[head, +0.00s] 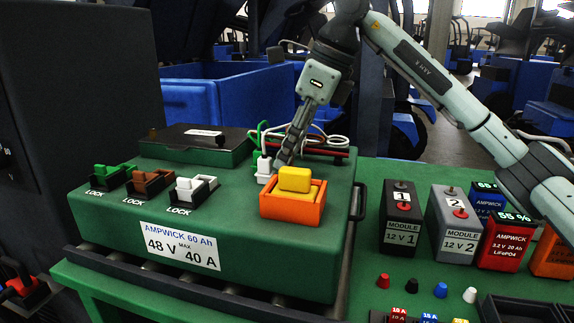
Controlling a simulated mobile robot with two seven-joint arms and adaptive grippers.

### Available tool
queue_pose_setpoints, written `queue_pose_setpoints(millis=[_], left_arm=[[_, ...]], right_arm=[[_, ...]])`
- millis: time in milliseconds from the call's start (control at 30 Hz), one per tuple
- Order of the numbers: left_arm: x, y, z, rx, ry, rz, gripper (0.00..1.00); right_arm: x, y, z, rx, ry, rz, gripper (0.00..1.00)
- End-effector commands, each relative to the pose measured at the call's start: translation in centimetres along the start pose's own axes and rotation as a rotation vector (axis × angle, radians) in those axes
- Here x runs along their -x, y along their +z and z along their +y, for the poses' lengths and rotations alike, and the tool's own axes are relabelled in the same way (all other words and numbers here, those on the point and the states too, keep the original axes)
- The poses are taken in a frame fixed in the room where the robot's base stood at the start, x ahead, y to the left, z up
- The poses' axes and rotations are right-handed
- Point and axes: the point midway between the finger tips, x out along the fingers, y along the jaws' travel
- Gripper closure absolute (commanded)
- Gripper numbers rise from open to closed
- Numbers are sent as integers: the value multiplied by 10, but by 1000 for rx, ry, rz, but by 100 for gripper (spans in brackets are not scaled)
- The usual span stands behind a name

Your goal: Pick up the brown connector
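A brown block-like part (149,182) sits on top of the green battery box (230,255), in a row between a green part (110,176) and a white part (190,190), with LOCK labels in front. I cannot tell whether it is the brown connector or only its socket. My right gripper (281,160) points down over the back of the box, well to the right of the brown part. It is beside a small white connector (264,167); its fingers are seen edge-on and their gap is unclear. My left gripper is not in view.
An orange holder (292,208) with a yellow block stands before the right gripper. White cable loops (328,141), an upright green piece (262,136) and a black flat case (195,137) are behind. Battery modules (402,216) and small coloured caps stand right.

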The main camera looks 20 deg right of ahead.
Motion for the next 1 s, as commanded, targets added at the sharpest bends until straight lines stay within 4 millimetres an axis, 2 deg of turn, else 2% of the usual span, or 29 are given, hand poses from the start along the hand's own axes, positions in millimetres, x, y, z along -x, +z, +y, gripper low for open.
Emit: queue_pose_setpoints(millis=[100,400,767,1000], left_arm=[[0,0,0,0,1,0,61],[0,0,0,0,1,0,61],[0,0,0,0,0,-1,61],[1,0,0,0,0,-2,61]], right_arm=[[0,0,0,0,0,0,62],[0,0,0,0,0,0,97],[2,1,0,0,0,-1,97],[25,11,0,1,-2,-3,97]])
